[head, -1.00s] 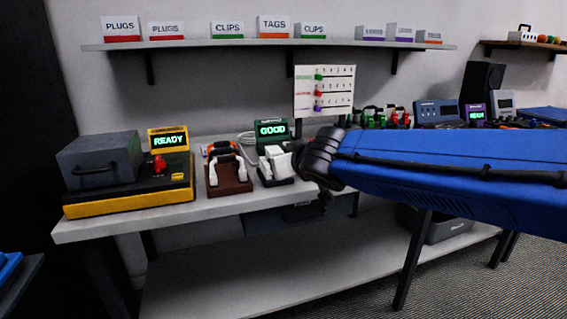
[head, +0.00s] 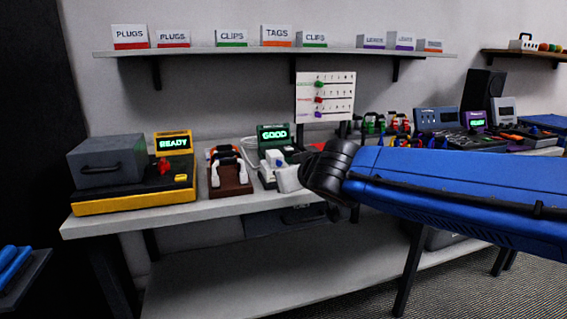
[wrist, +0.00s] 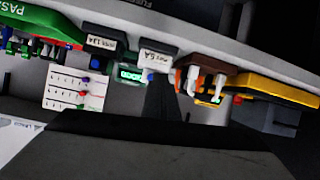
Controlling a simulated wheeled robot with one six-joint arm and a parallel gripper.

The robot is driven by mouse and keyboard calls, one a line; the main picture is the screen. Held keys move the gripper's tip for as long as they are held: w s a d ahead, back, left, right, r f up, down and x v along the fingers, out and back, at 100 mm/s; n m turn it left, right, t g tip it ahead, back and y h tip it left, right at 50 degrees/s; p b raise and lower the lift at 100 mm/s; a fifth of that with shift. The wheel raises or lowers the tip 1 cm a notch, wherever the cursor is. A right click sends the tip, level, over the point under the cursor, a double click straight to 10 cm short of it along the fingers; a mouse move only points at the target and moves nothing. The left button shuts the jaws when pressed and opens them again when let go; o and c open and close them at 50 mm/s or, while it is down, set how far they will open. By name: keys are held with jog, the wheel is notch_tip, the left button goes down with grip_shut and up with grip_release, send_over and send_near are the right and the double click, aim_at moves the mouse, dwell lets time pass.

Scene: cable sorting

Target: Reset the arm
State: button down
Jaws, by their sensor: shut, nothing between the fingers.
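My blue arm (head: 460,190) reaches in from the right in the head view and ends in a black joint (head: 328,172) in front of the bench. My gripper is hidden or not clearly seen there. In the wrist view my gripper (wrist: 158,82) shows as a dark narrow wedge above a broad dark grey body. Its fingers are together, with nothing seen between them. The bench equipment appears upside down beyond it.
The bench (head: 150,222) holds a yellow-and-black READY unit (head: 130,203), a brown fixture (head: 229,178) and a green GOOD tester (head: 273,136). A board (head: 324,97) stands behind. A shelf (head: 200,51) with labelled bins runs above. Open floor shows at lower right.

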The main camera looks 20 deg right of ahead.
jog(key=s+d+f+m+g+h, duration=0.2)
jog(key=s+d+f+g+h, duration=0.15)
jog(key=s+d+f, duration=0.85)
jog(key=s+a+f+g+y, duration=0.3)
jog(key=s+a+f+g, duration=0.1)
jog(key=s, duration=0.7)
notch_tip(320, 180, down, 2)
jog(key=shift+f+g, duration=0.1)
jog(key=shift+g, duration=0.35)
